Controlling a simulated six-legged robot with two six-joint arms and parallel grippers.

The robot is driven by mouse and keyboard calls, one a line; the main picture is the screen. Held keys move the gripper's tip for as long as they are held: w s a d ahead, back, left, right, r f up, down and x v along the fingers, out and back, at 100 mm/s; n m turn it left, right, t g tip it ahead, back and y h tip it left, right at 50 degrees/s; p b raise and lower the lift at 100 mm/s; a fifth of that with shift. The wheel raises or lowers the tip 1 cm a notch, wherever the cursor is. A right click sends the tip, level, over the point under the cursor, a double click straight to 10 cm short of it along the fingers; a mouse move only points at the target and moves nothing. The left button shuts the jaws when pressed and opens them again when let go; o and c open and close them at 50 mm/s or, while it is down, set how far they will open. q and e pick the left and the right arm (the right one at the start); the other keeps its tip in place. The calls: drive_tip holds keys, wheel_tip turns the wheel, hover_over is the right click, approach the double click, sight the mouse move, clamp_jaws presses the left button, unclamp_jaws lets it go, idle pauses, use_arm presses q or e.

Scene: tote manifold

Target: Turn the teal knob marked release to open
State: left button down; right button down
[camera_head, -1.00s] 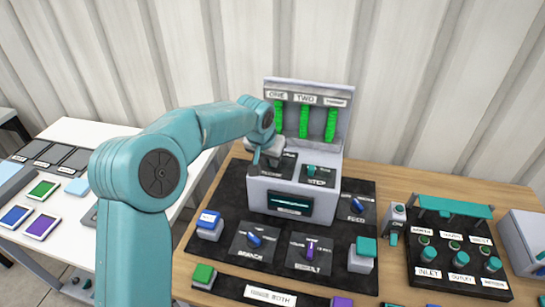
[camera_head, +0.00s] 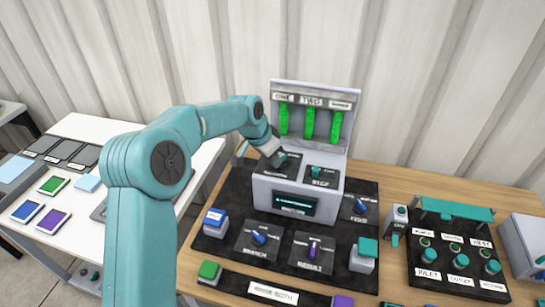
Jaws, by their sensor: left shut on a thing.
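A grey console (camera_head: 262,193) stands on a black mat, with two dark plates on its top. My left gripper (camera_head: 277,158) is at the left plate (camera_head: 292,163), shut on the small teal knob there. The fingers hide most of that knob, and its label is too small to read. The right plate carries another teal knob (camera_head: 317,171), marked STEP. Green bars (camera_head: 308,124) show on the upright panel (camera_head: 340,92) behind, under labels, one reading TWO. My right gripper is out of view.
Blue knobs (camera_head: 259,238) and a purple knob (camera_head: 314,247) sit on plates around the console. Block buttons (camera_head: 214,217) stand on the mat (camera_head: 205,243). A black valve board (camera_head: 428,290) with a teal bar is at right. A white table (camera_head: 105,132) is at left.

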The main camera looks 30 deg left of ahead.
use_arm(q)
drive_tip(key=c, duration=1.1)
unclamp_jaws()
drive_tip(key=b+v, duration=0.1)
drive_tip(key=v, duration=1.5)
drive_tip(key=shift+r, duration=0.15)
drive_tip(key=shift+s, duration=0.1)
